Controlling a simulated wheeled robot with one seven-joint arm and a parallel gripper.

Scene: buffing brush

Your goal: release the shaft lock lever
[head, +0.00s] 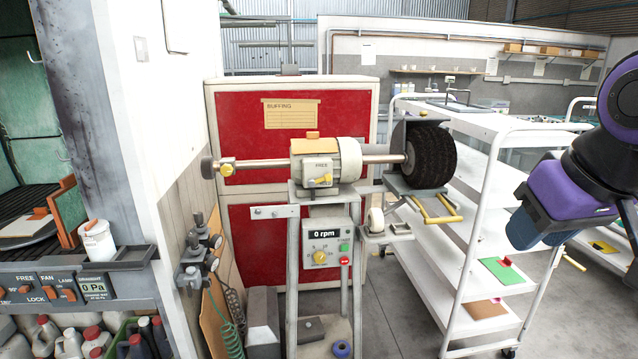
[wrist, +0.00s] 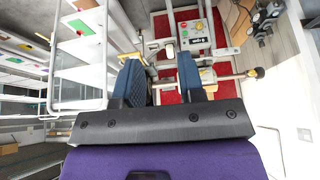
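The buffing machine's grey motor (head: 345,160) stands on a frame in the middle of the head view. The yellow shaft lock lever (head: 320,181) sits on the motor's front plate, below a label that reads FREE. The lever looks roughly horizontal. A black brush wheel (head: 430,155) is on the shaft's right end. My gripper (head: 538,230) is well to the right of the machine, in the air, touching nothing. In the wrist view its two blue fingers (wrist: 160,75) are apart with nothing between them. The motor shows upside down beyond them, partly hidden by a finger.
The control box (head: 325,243) below reads 0 rpm, with a yellow knob and green and red buttons. A white shelf cart (head: 480,205) stands between my gripper and the machine. A yellow handle (head: 440,217) juts out below the wheel. Open floor (head: 400,295) lies in front.

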